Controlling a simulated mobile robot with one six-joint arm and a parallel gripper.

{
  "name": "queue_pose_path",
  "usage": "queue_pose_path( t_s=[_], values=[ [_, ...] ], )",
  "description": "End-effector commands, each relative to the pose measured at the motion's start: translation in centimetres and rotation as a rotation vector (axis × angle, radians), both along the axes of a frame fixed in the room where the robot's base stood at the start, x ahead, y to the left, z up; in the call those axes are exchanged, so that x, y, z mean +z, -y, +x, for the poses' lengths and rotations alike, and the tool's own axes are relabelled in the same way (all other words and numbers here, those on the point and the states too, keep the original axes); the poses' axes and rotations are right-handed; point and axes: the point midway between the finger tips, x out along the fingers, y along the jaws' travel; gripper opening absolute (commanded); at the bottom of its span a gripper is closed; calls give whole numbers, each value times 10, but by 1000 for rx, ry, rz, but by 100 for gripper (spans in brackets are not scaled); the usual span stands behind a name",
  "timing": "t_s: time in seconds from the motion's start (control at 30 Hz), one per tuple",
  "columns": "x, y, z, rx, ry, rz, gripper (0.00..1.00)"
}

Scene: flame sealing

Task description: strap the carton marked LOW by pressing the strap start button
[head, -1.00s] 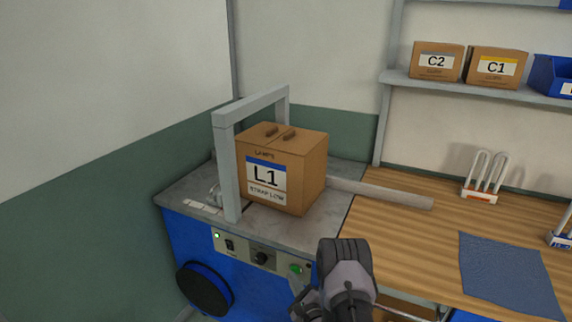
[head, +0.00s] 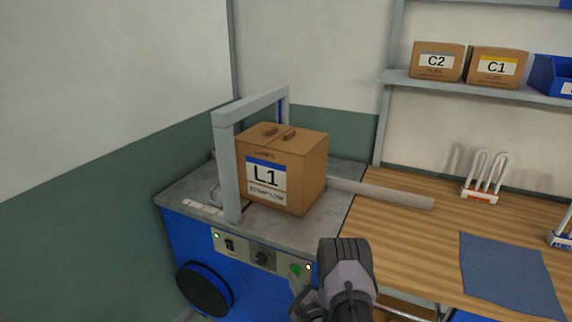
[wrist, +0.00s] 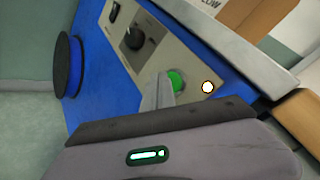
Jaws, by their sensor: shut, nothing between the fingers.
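The carton L1 (head: 284,178), marked STRAP LOW, stands upright on the grey top of the strapping machine (head: 310,236), partly inside the grey arch (head: 228,170). The green start button (head: 295,269) is on the machine's front panel; it also shows in the wrist view (wrist: 177,80). My gripper (wrist: 163,90) is shut and empty, its tip at the button's left edge, overlapping it in the picture. I cannot tell whether it touches. A small panel lamp (wrist: 207,87) right of the button is lit; it also shows in the head view (head: 308,267). No strap is clearly visible around the carton.
A black knob (wrist: 135,39) and a switch (head: 229,245) share the panel. A black reel (head: 204,289) sits on the blue front. A wooden bench (head: 400,222) with a blue mat (head: 508,272) adjoins on the right. Cartons C2 (head: 437,61) and C1 (head: 497,67) are shelved.

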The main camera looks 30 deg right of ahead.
Motion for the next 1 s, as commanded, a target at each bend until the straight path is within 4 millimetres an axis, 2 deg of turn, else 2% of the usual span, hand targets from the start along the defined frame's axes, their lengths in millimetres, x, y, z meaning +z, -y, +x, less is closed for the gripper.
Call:
queue_pose_path(
  t_s=[0.23,0.6,1.0],
  values=[
    [0,-4,-3,1,1,2,0],
    [0,-43,-33,2,-1,1,0],
    [0,-47,-37,-1,1,0,0]
  ],
)
